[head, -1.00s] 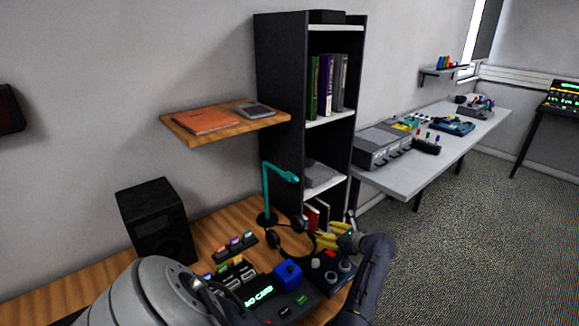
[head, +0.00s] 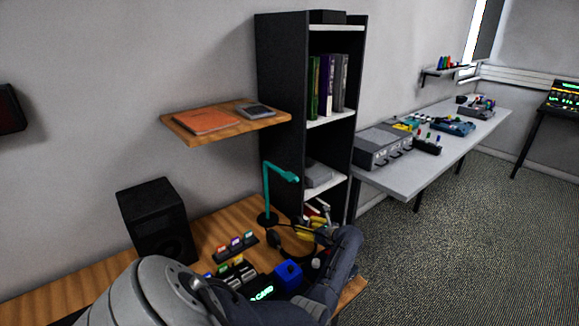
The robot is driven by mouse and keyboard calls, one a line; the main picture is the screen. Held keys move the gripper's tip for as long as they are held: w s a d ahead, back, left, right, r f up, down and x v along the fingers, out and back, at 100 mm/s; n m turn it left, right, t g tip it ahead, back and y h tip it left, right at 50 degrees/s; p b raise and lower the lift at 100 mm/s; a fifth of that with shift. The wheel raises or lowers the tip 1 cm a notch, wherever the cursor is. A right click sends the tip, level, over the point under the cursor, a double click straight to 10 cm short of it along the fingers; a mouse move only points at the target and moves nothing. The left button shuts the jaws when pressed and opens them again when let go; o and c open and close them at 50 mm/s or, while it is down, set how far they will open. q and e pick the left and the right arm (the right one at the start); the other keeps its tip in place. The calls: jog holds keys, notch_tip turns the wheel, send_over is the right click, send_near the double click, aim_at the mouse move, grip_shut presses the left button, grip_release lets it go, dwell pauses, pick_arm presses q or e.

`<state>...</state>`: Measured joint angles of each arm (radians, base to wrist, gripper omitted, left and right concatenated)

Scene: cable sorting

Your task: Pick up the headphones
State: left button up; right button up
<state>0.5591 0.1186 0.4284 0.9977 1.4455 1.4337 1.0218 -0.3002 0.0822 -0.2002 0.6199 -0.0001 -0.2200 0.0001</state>
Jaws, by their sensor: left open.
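The black headphones (head: 274,240) lie on the wooden desk beside the lamp's foot, partly hidden behind my arm. Their left ear cup shows; the rest is hard to make out. My left gripper (head: 309,231), with yellow fingers, is open at the right part of the headphones, at the desk's back right. From this view I cannot tell whether the fingers touch the headphones. My right gripper is not in view.
A teal lamp (head: 280,172) stands close behind the headphones. A black speaker (head: 155,220) stands at left. A blue box (head: 288,273) and a row of small coloured items (head: 235,244) are nearby. A black shelf unit (head: 280,110) rises behind.

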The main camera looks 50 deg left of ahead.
pick_arm(q)
jog(key=shift+x, duration=1.8)
grip_shut()
